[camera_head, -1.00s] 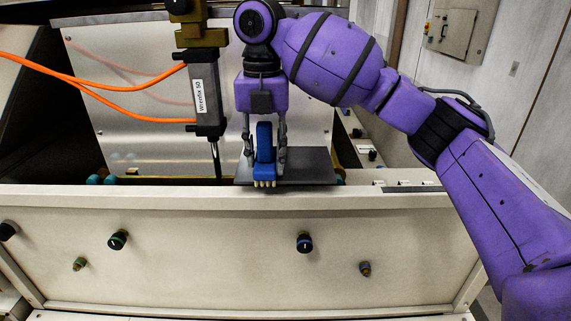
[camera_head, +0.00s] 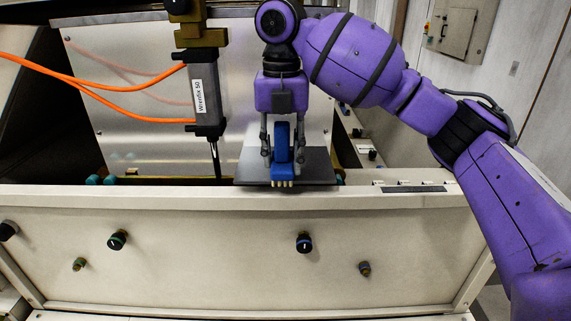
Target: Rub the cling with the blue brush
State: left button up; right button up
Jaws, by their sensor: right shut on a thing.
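My right gripper (camera_head: 282,152) is shut on the blue brush (camera_head: 282,138), with one finger on each side of its upright handle. The brush points down, and its pale bristles show at the bottom. It is over the front part of a dark grey flat plate (camera_head: 320,168) at the hopper's front edge. I cannot tell whether the bristles touch the plate. I cannot make out any cling as a separate thing; the brush may hide it. My left gripper is not in view.
A grey cylinder (camera_head: 205,95) with orange hoses (camera_head: 130,108) hangs left of my right gripper, its rod reaching down into the hopper. The cream front panel (camera_head: 200,265) with knobs stands in front. A metal sheet (camera_head: 130,60) stands behind.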

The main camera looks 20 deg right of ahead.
jog(key=shift+a, duration=0.1)
jog(key=shift+s+d+f, duration=0.1)
jog(key=shift+s+d, duration=0.1)
jog(key=shift+d, duration=0.5)
jog(key=shift+s+d+r, duration=0.1)
jog(key=shift+s+d, duration=0.1)
jog(key=shift+d, duration=0.55)
jog(key=shift+s+d+f, duration=0.1)
jog(key=shift+s+d, duration=0.1)
jog(key=shift+d, duration=0.5)
jog(key=shift+s+d, duration=0.2)
jog(key=shift+d, duration=0.65)
jog(key=shift+a+r, duration=0.1)
jog(key=shift+r, duration=0.15)
jog(key=shift+r, duration=0.65)
